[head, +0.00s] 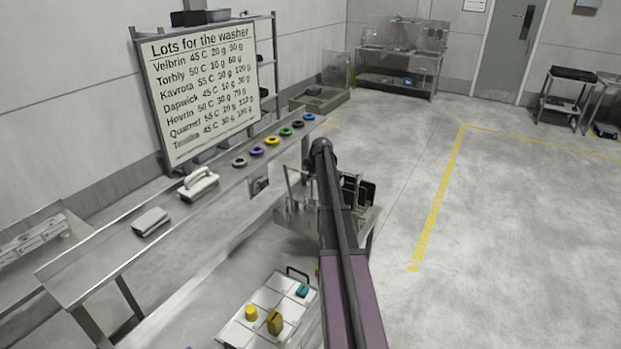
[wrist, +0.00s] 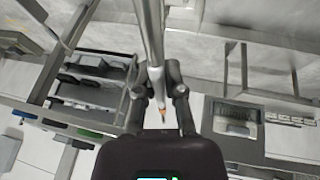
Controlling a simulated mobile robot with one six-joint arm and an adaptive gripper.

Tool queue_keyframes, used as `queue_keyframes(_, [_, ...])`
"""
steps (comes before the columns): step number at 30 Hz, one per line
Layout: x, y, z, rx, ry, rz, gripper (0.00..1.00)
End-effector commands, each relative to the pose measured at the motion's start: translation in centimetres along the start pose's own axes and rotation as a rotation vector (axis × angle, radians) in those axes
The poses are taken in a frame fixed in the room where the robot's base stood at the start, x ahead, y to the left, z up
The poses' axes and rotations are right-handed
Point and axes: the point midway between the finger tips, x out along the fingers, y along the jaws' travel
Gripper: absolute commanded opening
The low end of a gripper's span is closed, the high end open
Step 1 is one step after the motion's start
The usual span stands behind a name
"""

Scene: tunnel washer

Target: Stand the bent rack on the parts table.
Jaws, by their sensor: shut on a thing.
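In the wrist view my gripper (wrist: 162,104) has its two fingers closed around a slim pale rod (wrist: 150,35), which narrows to an orange tip between them. I cannot tell whether this rod is part of the bent rack. In the head view a metal frame with thin upright rods (head: 285,190) shows at the far end of my arm, beside the long bench. Dark flat pieces (head: 359,191) show just right of my arm there. My arm hides part of this spot and my fingers. I cannot make out which surface is the parts table.
The long metal bench (head: 95,262) carries several coloured rings (head: 272,140), a white-handled block (head: 199,183) and a grey block (head: 151,222). A lettered board (head: 205,90) stands behind it. A white tray (head: 240,305) is near the bottom.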

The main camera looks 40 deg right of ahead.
Motion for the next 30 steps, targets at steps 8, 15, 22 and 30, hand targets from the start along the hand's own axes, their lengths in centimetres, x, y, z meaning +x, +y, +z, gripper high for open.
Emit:
queue_keyframes(8, [0.7,-0.1,0.4,0.001,0.001,0.002,0.00])
queue_keyframes(15, [2.1,-0.4,1.0,0.002,0.001,0.002,0.00])
queue_keyframes(22, [3.6,-0.8,1.7,0.002,0.001,0.002,0.00])
queue_keyframes(30, [5.0,-1.1,2.3,0.003,0.001,0.003,0.00])
